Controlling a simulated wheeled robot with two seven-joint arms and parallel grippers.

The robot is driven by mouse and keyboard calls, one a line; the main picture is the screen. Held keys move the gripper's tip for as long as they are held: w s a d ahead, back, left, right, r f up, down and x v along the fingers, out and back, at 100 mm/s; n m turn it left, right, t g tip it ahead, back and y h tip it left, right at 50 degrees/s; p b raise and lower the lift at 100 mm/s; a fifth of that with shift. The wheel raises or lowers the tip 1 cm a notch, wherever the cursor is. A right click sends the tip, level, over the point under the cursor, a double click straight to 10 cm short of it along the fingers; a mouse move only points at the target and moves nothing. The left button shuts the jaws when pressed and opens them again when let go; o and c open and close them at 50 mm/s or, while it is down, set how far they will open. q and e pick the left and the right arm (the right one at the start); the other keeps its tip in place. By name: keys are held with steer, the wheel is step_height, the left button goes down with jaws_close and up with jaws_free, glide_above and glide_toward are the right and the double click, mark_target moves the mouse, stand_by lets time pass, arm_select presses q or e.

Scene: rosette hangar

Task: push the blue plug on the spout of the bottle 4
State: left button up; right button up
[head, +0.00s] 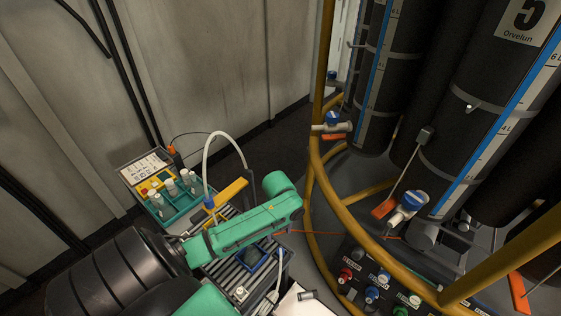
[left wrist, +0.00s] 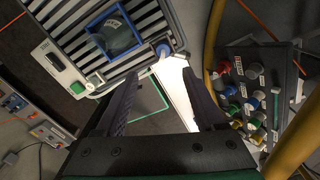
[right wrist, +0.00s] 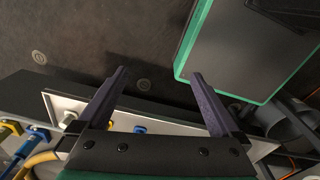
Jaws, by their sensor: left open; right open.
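A black bottle (head: 500,100) marked 5 stands at the right of the head view, with other black bottles (head: 380,70) left of it. I cannot read a 4. A white spout with a blue-topped valve (head: 407,203) sits low between them; another spout (head: 330,124) is farther left. Blue plugs (head: 372,292) sit on a dark panel with other coloured plugs, also in the left wrist view (left wrist: 252,103). My left gripper (left wrist: 161,82) is open and empty, left of that panel; its fingers are unclear in the head view. My right gripper (right wrist: 159,82) is open and empty.
Yellow rails (head: 318,170) surround the bottles. A slatted rack (head: 212,268) with a blue bin (head: 257,262) stands left of them. A teal tray (head: 178,200) of small bottles is behind my left arm. Blue items (right wrist: 35,137) show at lower left in the right wrist view.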

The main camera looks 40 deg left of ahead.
arm_select(q)
glide_above(280, 250)
steer(key=f, duration=0.6)
steer(key=shift+s+f, duration=0.25)
steer(key=shift+f, duration=0.3)
steer(key=f, duration=0.5)
steer(key=shift+w, duration=0.3)
arm_select(e)
steer(key=w, duration=0.1)
steer(key=a, duration=0.1)
steer(key=w, duration=0.1)
steer(key=shift+w+a+f, duration=0.2)
steer(key=shift+w+a, duration=0.05)
steer(key=shift+w, duration=0.05)
arm_select(q)
jaws_close()
